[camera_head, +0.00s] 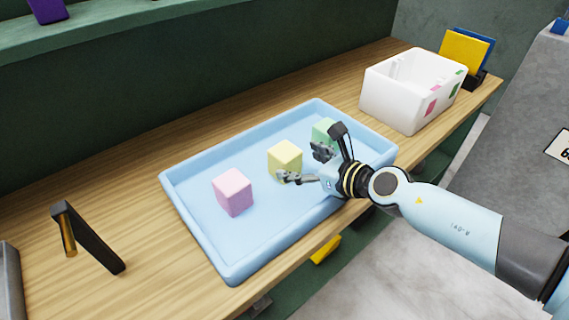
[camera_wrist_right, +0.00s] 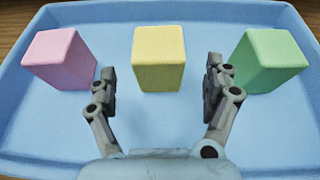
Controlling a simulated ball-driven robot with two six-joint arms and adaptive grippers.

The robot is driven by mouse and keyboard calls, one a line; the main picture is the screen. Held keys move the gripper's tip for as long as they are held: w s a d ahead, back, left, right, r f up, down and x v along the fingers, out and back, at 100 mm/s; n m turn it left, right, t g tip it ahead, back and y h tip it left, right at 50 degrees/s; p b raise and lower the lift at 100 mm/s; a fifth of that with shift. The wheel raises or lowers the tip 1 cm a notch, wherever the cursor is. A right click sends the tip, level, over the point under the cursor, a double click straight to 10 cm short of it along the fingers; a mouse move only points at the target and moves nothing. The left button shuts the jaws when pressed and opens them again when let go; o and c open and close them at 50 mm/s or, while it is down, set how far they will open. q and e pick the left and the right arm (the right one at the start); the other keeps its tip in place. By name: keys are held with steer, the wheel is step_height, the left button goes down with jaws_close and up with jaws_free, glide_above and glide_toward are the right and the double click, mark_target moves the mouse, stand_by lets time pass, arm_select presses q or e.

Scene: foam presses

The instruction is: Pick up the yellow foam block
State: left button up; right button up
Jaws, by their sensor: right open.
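The yellow foam block (camera_head: 284,160) stands in the blue tray (camera_head: 234,272), between a pink block and a green block. In the right wrist view the yellow block (camera_wrist_right: 158,58) is upright, straight ahead and centred between my fingers. My right gripper (camera_head: 303,164) reaches in from the right over the tray. Its fingers are open and empty in the right wrist view (camera_wrist_right: 158,85), with the block just beyond the fingertips. I cannot tell whether a finger touches it. My left gripper is not in view.
The pink block (camera_head: 233,192) and the green block (camera_head: 322,130) stand on either side in the tray. A white bin (camera_head: 392,103) is at the back right of the wooden bench (camera_head: 150,155). A black stand (camera_head: 92,240) is at the left.

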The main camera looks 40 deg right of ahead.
mark_target(285, 159)
steer(key=b+x, duration=0.1)
steer(key=x, duration=0.5)
steer(key=shift+a+b, duration=0.1)
steer(key=shift+b, duration=0.25)
steer(key=shift+s, duration=0.1)
steer(key=shift+c, duration=0.4)
steer(key=c, duration=1)
